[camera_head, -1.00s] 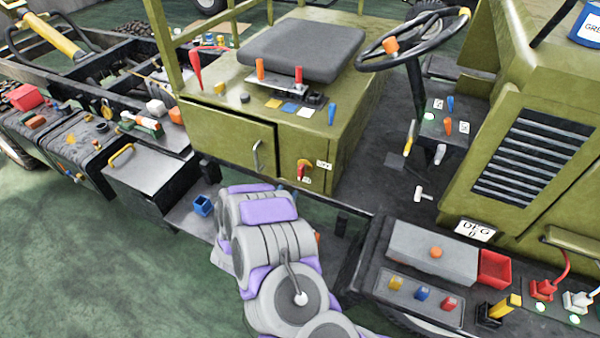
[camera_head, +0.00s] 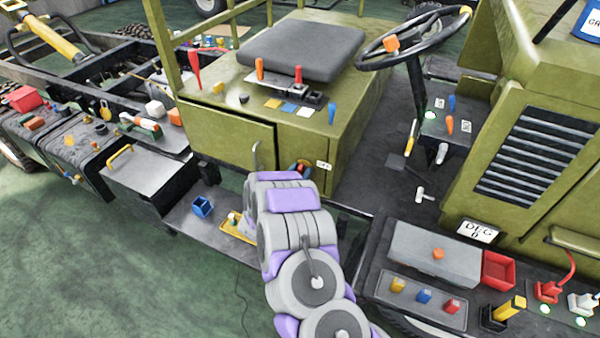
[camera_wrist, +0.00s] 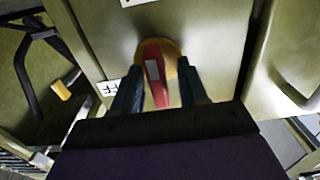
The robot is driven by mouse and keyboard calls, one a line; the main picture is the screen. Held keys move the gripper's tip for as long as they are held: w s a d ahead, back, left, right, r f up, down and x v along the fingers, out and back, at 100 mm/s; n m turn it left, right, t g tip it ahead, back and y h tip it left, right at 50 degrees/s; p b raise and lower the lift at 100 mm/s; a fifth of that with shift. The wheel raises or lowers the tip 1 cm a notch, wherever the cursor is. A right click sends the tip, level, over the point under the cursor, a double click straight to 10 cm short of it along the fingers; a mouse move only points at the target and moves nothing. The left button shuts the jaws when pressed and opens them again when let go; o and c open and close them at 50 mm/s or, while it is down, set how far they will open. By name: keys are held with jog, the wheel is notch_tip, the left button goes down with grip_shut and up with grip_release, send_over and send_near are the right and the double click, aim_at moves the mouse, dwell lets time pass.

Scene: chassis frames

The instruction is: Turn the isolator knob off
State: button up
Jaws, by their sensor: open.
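The isolator knob is a red handle with a pale stripe (camera_wrist: 155,78) on a round yellow plate (camera_wrist: 175,52). It is on the olive seat box (camera_head: 345,150). In the wrist view my gripper (camera_wrist: 158,88) is open, with one dark finger on each side of the red handle. Its fingers look close to the handle, but I cannot tell whether they touch it. In the head view my gripper (camera_head: 300,167) is at the box front and hides most of the knob. A small white label (camera_head: 324,165) is just right of it.
A door handle (camera_head: 256,155) stands out left of the knob, and it shows large at right in the wrist view (camera_wrist: 285,85). The black seat (camera_head: 302,48) and small levers are above.

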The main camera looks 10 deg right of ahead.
jog(key=shift+c, duration=0.4)
grip_shut()
